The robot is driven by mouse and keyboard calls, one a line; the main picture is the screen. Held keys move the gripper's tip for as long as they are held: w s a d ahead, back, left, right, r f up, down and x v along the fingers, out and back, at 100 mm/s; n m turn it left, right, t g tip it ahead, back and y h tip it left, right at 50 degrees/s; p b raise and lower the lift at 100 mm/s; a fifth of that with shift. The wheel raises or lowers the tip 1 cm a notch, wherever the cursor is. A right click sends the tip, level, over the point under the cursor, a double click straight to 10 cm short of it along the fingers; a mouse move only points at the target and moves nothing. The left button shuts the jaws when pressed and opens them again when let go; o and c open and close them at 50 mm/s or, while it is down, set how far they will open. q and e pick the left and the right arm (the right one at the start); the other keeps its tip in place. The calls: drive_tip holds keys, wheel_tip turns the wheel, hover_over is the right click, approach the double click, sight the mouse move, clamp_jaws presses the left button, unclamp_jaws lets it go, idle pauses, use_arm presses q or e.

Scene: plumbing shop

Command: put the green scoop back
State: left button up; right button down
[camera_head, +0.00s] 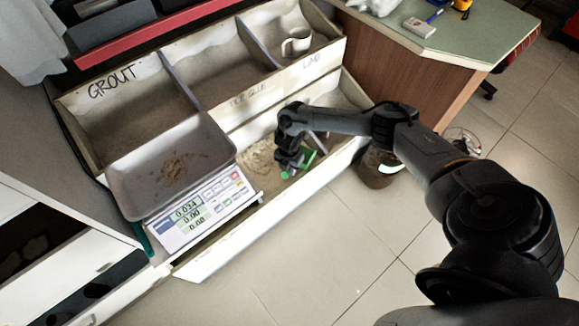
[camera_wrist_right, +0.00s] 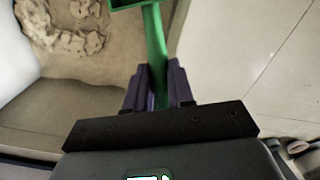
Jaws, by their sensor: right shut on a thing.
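The green scoop (camera_head: 306,159) is in the front row of the bin, at the middle right in the head view. In the right wrist view its green handle (camera_wrist_right: 153,45) runs up from between the fingers, and its scoop end is cut off at the top edge. My right gripper (camera_head: 291,163) is shut on the handle; its fingers (camera_wrist_right: 155,88) show on both sides of it. Pale powder (camera_wrist_right: 72,28) lies in the bin compartment beside the scoop. My left gripper is not in view.
A scale (camera_head: 205,212) with a grey tray (camera_head: 128,172) holding some powder stands at the left. The back bin row has a compartment marked GROUT (camera_head: 118,105) and one with a white mug (camera_head: 297,41). A dark jar (camera_head: 379,170) stands on the floor beside the bin.

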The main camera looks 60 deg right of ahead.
drive_tip(key=c, duration=1)
unclamp_jaws()
drive_tip(key=shift+a+r+p, duration=0.15)
drive_tip(key=shift+r+p, duration=3.85)
drive_tip(key=shift+r, duration=2.65)
